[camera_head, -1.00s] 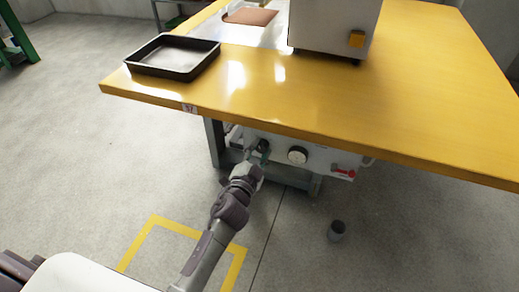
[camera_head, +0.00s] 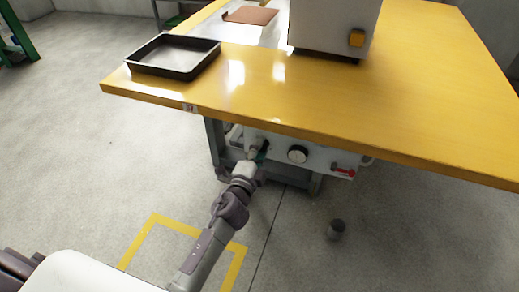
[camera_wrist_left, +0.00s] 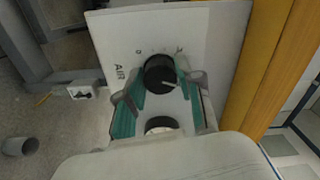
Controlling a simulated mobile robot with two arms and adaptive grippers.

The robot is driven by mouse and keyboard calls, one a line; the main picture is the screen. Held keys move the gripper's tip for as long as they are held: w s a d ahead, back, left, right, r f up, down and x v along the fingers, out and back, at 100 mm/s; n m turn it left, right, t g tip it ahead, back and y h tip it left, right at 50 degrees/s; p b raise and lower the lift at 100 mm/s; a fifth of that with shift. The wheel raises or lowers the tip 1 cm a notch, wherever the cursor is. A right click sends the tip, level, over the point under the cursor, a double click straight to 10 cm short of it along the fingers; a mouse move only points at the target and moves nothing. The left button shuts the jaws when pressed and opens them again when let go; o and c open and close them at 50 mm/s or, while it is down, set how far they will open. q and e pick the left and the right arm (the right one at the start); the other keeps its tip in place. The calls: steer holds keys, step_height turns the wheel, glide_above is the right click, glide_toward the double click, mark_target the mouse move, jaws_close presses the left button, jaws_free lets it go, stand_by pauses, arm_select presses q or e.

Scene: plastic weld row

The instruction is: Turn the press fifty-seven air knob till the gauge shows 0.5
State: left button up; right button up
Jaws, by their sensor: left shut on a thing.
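The black air knob (camera_wrist_left: 158,73) sits on a white panel marked AIR (camera_wrist_left: 119,73) under the yellow table. A pale pointer line shows on its face. My left gripper (camera_wrist_left: 158,88) has its teal-padded fingers on either side of the knob and is shut on it. In the head view the gripper (camera_head: 257,157) is at the panel, mostly covering the knob. The round pressure gauge (camera_head: 297,155) is right of the knob there; its reading is too small to tell. In the wrist view the gauge (camera_wrist_left: 160,125) is partly cut off. My right gripper is not in view.
The yellow table (camera_head: 420,100) overhangs the panel. A red-handled valve (camera_head: 343,172) is right of the gauge. A black tray (camera_head: 174,70) and a press housing (camera_head: 333,25) stand on top.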

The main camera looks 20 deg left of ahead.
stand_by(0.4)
arm_select(q)
steer(key=o, duration=1.2)
steer(key=shift+c, duration=0.2)
steer(key=shift+s, duration=0.15)
steer(key=s, duration=1.1)
steer(key=shift+s+a, duration=0.15)
steer(key=shift+s, duration=0.25)
steer(key=shift+a, duration=0.1)
